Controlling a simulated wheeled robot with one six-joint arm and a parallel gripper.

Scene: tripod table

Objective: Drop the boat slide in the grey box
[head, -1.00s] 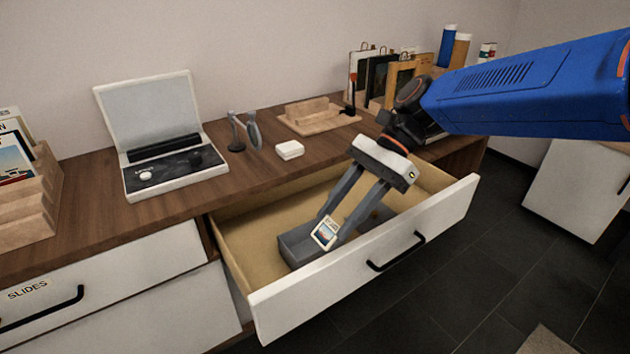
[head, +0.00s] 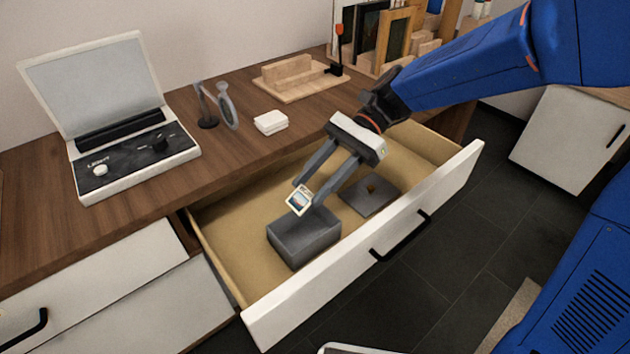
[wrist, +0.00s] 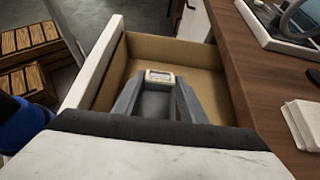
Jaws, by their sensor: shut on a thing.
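The slide, a small white-framed square with a picture (head: 299,201), is held between the fingertips of my gripper (head: 306,193). In the wrist view the slide (wrist: 160,76) shows at the finger ends. Its picture is too small to tell whether it is a boat. The grey box (head: 303,240) stands open-topped in the open drawer. My gripper and slide appear above its back edge in the head view; the exact height is hard to tell. The fingers partly hide the box in the wrist view (wrist: 155,104).
The open drawer (head: 235,218) has walls around the box. A grey flat lid (head: 370,194) with a knob lies in it, right of the box. On the wooden top stand a light box (head: 135,150), a magnifier stand (head: 215,108), a white case (head: 271,122) and a wooden block tray (head: 298,78).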

